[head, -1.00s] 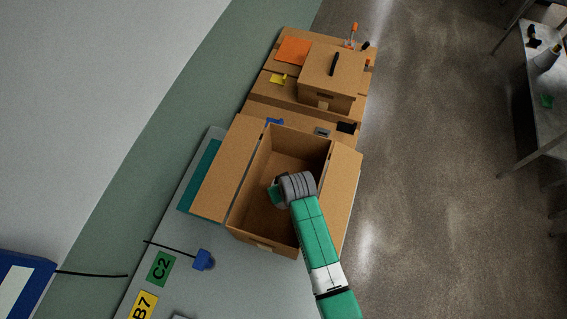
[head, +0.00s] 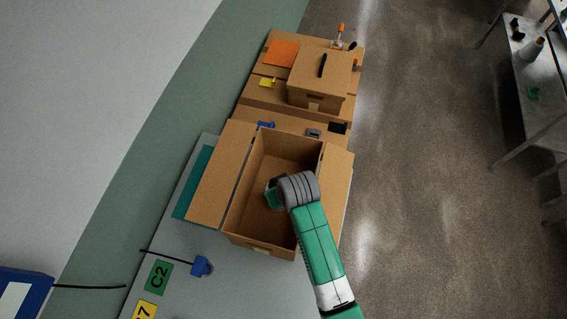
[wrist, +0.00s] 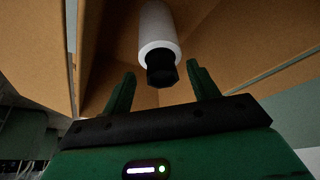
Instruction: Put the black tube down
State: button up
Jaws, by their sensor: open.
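A white cylinder with a black end (wrist: 160,62) shows in the wrist view, pointing toward my gripper; the black end may be the black tube, but I cannot tell. My gripper (wrist: 158,88) is open, with one finger on each side of and below that black end. No contact with the fingers is visible. In the head view my gripper is down in the open cardboard box (head: 234,216), mostly hidden behind my grey wrist. The white cylinder is not visible there. A black rod-like piece (head: 322,65) lies on top of the closed cardboard box (head: 337,71).
Open flaps (head: 221,173) stick out on both sides of the open box. Small coloured pieces and an orange sheet (head: 282,53) lie around the closed box. A blue clip (head: 202,266) and the C2 label (head: 158,277) are on the grey table. A metal table (head: 540,95) stands right.

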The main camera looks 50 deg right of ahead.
jog(key=v, duration=0.4)
jog(key=w+a+r+n+t+h, duration=0.1)
jog(key=w+a+r+t, duration=0.15)
jog(key=w+r, duration=0.6)
jog(key=w+a+r+n+t+h, duration=0.15)
jog(key=w+r+t, duration=0.25)
jog(key=r, duration=0.9)
jog(key=w+a+r+t+y, duration=0.1)
jog(key=a+r+t, duration=0.25)
jog(key=r, duration=0.55)
jog(key=w+a+r+t, duration=0.2)
jog(key=a+r, duration=0.3)
jog(key=r, duration=0.3)
jog(key=s+a+r+t+y, duration=0.1)
jog(key=s+a+r+t, duration=0.2)
jog(key=r, duration=0.5)
jog(key=s+a+r+n+t+y, duration=0.1)
jog(key=s+a+r+t, duration=0.2)
jog(key=a+r, duration=0.3)
jog(key=s+a+r+n+t+y, duration=0.1)
jog(key=s+a+r, duration=0.3)
jog(key=r, duration=0.6)
jog(key=shift+s+a+t, duration=0.15)
jog(key=shift+s+t, duration=0.4)
jog(key=shift+t, duration=0.35)
